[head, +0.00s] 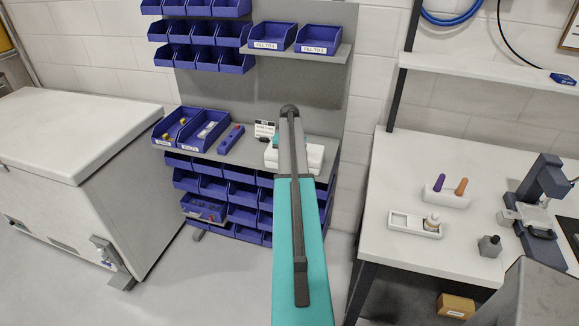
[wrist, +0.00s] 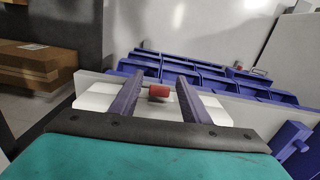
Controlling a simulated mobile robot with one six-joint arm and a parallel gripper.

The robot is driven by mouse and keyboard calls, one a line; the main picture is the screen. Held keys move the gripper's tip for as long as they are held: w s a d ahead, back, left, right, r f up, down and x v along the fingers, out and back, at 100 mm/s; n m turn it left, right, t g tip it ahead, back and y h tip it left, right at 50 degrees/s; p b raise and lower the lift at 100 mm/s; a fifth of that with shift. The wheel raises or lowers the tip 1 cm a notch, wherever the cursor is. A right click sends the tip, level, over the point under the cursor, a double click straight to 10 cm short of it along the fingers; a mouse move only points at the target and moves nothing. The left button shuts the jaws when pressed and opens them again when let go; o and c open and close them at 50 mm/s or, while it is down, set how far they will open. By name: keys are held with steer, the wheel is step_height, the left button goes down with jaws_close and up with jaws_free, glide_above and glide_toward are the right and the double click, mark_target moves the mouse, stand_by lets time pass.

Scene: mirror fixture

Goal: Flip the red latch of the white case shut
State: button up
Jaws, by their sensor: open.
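The white case (head: 315,158) sits on the grey shelf of the bin rack in the head view, partly hidden behind my arm. In the wrist view the white case (wrist: 95,99) lies across the space under my gripper (wrist: 159,79). The red latch (wrist: 158,91) shows between the two dark fingers, near the middle of the case. My gripper is open, and nothing is held between its fingers. I cannot tell whether the fingers touch the latch, or how far the latch is turned. The head view does not clearly show the latch.
The shelf (head: 225,159) also holds blue bins (head: 203,128), a blue tool-like piece (head: 231,139) and a small label card (head: 265,129). Rows of blue bins (wrist: 200,72) show beyond the case. A brown box (wrist: 38,62) is at left. A white bench (head: 400,175) stands at right.

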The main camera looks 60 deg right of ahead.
steer(key=c, duration=1.1)
steer(key=shift+o, duration=0.2)
steer(key=shift+w+d+y, duration=0.1)
steer(key=shift+d+y, duration=0.15)
steer(key=shift+y, duration=0.05)
steer(key=shift+d+r+g+y+p, duration=0.1)
steer(key=shift+d+g+y+p, duration=0.15)
steer(key=shift+y+p, duration=0.2)
steer(key=shift+w+d+g+y+p, duration=0.1)
steer(key=shift+g+y+p, duration=0.2)
steer(key=shift+y, duration=0.35)
steer(key=o, duration=1.1)
steer(key=shift+c, duration=0.2)
steer(key=shift+r, duration=0.1)
